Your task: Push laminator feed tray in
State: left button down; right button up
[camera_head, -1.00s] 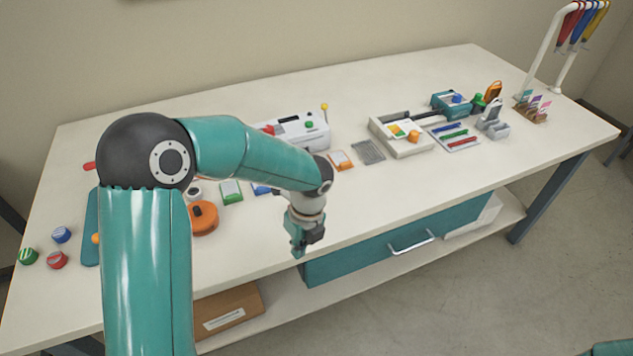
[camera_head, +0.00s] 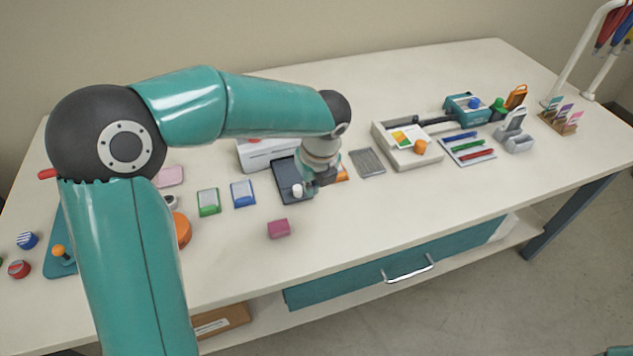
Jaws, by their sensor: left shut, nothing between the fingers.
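The white laminator (camera_head: 256,154) stands toward the back of the table, partly hidden by my left arm. A dark feed tray (camera_head: 284,172) sticks out from its front toward the table's front edge. A pale knob (camera_head: 297,190) shows near the tray's front end. My left gripper (camera_head: 307,191) is shut and empty, pointing down at the tray's front right part, close beside the knob. I cannot tell whether it touches the tray or the knob. My right gripper is out of view.
A magenta block (camera_head: 279,228) lies in front of the tray. Blue (camera_head: 243,193) and green (camera_head: 208,202) cards lie to its left, a grey grid plate (camera_head: 367,162) to its right. A cream trimmer-like unit (camera_head: 405,152) stands further right. The front right tabletop is clear.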

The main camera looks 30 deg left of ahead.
pick_arm(q)
jog(key=x, duration=0.9)
jog(key=shift+w+d+f, duration=0.1)
jog(key=shift+d+f, duration=0.15)
jog(key=a, duration=0.1)
jog(key=w+a+p, duration=0.1)
jog(key=w, duration=0.1)
jog(key=shift+a+r+p, duration=0.25)
jog(key=shift+a+p, duration=0.15)
jog(key=shift+a, duration=0.25)
jog(key=shift+w, duration=0.1)
